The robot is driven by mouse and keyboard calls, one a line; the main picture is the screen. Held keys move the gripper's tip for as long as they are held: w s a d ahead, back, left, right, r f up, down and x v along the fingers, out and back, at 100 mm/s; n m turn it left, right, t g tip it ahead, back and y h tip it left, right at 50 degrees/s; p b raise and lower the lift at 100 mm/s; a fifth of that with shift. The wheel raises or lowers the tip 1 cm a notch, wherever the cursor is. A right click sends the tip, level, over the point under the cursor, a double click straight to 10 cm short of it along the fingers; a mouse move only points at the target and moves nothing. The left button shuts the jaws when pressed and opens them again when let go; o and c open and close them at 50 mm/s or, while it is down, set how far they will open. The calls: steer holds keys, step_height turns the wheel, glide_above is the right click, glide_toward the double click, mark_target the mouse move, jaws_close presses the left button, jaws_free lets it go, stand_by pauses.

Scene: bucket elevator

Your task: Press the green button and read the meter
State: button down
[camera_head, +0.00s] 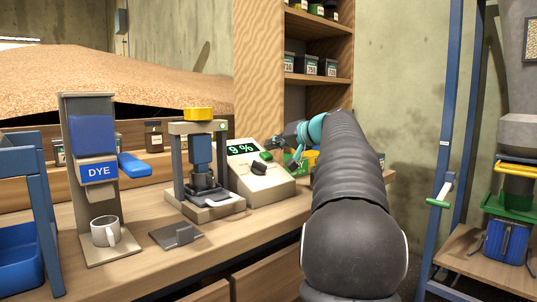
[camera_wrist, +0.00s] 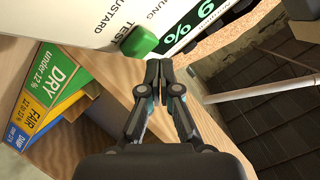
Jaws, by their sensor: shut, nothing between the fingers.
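The meter (camera_head: 270,188) is a cream box with a sloped face on the workbench. In the head view my gripper (camera_head: 289,139) is partly hidden by my arm.
A black knob (camera_head: 257,169) is on the meter. A sign (camera_wrist: 55,88) with green DRY, yellow FAIR and blue bands stands near my gripper. A press (camera_head: 202,165) with a yellow top stands left of the meter. A DYE dispenser (camera_head: 92,140) with a mug (camera_head: 104,232) is farther left.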

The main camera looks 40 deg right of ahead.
steer(key=shift+r, duration=0.1)
steer(key=r+p, duration=0.1)
steer(key=s+r, duration=0.1)
steer(key=r, duration=0.1)
steer(key=s+r+p, duration=0.1)
steer(key=shift+s+r+p, duration=0.15)
steer(key=shift+p, duration=0.2)
stand_by(0.7)
steer(key=shift+d, duration=0.1)
